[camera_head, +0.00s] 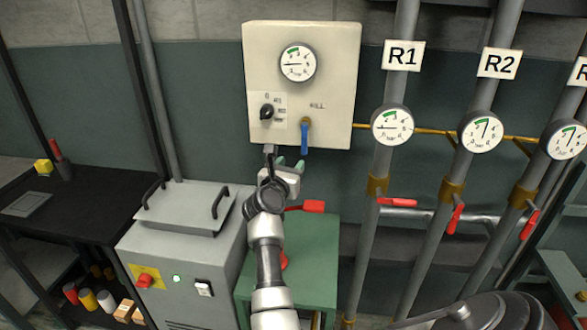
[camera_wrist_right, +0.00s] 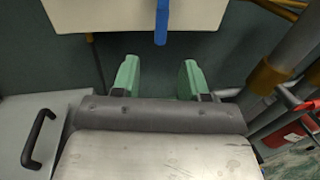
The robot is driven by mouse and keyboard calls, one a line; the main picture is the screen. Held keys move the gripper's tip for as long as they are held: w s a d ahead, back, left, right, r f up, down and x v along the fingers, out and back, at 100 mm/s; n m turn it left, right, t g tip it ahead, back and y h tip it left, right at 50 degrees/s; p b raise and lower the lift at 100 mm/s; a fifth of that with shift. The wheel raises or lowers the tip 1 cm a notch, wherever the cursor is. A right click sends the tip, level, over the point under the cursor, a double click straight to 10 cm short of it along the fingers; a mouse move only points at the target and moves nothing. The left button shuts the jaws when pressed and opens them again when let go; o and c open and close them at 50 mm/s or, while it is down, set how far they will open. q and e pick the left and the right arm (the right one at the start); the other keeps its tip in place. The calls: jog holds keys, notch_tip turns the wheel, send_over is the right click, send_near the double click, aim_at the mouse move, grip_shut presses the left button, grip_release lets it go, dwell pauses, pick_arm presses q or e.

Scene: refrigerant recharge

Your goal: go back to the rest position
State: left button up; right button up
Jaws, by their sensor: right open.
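My right gripper (camera_head: 287,163) is in front of the lower edge of the cream control panel (camera_head: 335,75) in the head view. Its two green fingertips stand apart in the right wrist view (camera_wrist_right: 157,78), with nothing between them. The blue lever (camera_head: 304,135) labelled KILL hangs from the panel just above the gripper; it also shows in the right wrist view (camera_wrist_right: 161,22), apart from the fingers. The black selector knob (camera_head: 267,111) is on the panel to the left. My left gripper is not in view.
A grey machine (camera_head: 190,245) with a handled lid stands at left, beside a green cart (camera_head: 322,240) below my arm. Pipes with gauges (camera_head: 392,125) and red valve handles (camera_head: 397,202) stand at right. A dark workbench (camera_head: 85,200) is at far left.

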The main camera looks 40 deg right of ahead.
jog(key=s+a+r+n+t+y, duration=0.25)
jog(key=a+n+t+y, duration=1)
jog(key=n, duration=1.35)
jog(key=s+a+f+n+g+y, duration=0.85)
jog(key=s+a+f+n, duration=0.55)
jog(key=n, duration=0.4)
jog(key=s+d+f+n+g+h, duration=0.1)
jog(key=s+f+n+g+h, duration=0.3)
jog(key=s, duration=0.5)
jog(key=s+d+f+n+g+h, duration=0.15)
jog(key=s+f+g, duration=0.3)
jog(key=s, duration=0.45)
notch_tip(320, 180, down, 25)
jog(key=n+g, duration=0.1)
jog(key=g, duration=0.1)
jog(key=s+d+f+g, duration=0.1)
jog(key=s+d+f, duration=0.1)
jog(key=s+f, duration=1.4)
jog(key=shift+f, duration=0.25)
